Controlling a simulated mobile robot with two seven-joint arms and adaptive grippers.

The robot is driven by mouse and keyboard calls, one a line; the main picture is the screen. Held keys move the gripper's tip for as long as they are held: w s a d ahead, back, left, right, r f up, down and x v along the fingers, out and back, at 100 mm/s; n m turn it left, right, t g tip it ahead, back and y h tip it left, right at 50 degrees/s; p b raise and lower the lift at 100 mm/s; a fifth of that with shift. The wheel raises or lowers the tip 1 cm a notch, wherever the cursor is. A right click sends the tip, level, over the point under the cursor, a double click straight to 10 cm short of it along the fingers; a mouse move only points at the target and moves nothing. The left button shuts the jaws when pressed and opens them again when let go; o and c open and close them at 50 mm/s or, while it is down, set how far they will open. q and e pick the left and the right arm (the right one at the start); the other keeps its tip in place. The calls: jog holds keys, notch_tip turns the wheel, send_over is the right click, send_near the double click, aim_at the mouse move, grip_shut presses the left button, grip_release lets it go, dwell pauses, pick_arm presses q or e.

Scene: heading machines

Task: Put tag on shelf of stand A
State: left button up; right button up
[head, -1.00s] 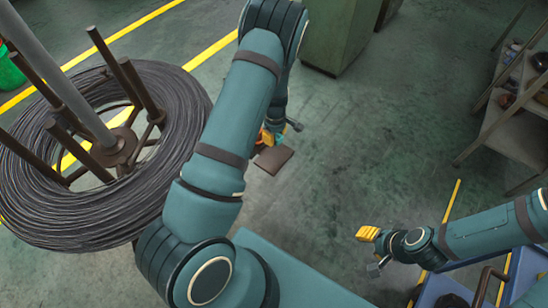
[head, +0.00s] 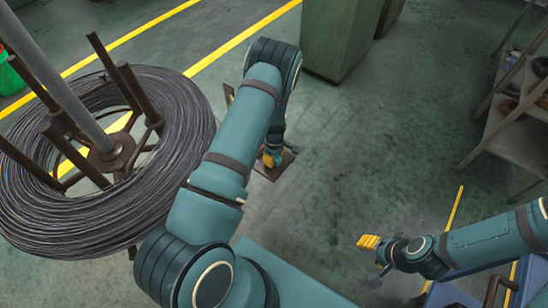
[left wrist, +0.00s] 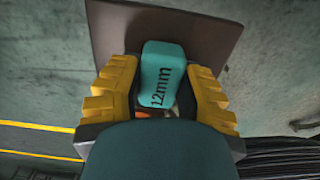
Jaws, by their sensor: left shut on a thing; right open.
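My left gripper (head: 271,157) is shut on a teal tag (left wrist: 163,72) marked "12mm", held between its yellow fingers in the left wrist view. A flat brown plate (left wrist: 215,28), which looks like the stand's shelf, lies behind the tag there. In the head view the gripper overlaps this plate (head: 283,166). I cannot tell whether the tag touches it. The stand's label is not visible, and most of the stand is hidden behind my left arm. My right gripper (head: 369,242) is open and empty at the lower right, well away from the plate.
A large coil of dark wire (head: 185,140) on a post stands left of my left arm. A green cabinet (head: 337,40) stands at the back. A shelf rack (head: 510,125) stands at the right. The floor between plate and rack is clear.

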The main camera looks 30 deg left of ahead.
pick_arm(q)
jog(key=shift+f, duration=0.1)
jog(key=o, duration=1)
jog(key=shift+o, duration=0.2)
notch_tip(320, 180, up, 12)
jog(key=p, duration=0.2)
jog(key=s+d+r+m+h, duration=0.1)
jog(key=s+d+m+h, duration=0.1)
jog(key=s+d+m, duration=0.5)
jog(key=s+d+m+t+h, duration=0.1)
jog(key=s+d+m+h, duration=0.1)
jog(key=s+d+m, duration=0.6)
jog(key=s+d, duration=0.3)
jog(key=d, duration=0.4)
jog(key=shift+d+r+m+t, duration=0.15)
jog(key=shift+r+m+t, duration=0.15)
jog(key=shift+r, duration=0.1)
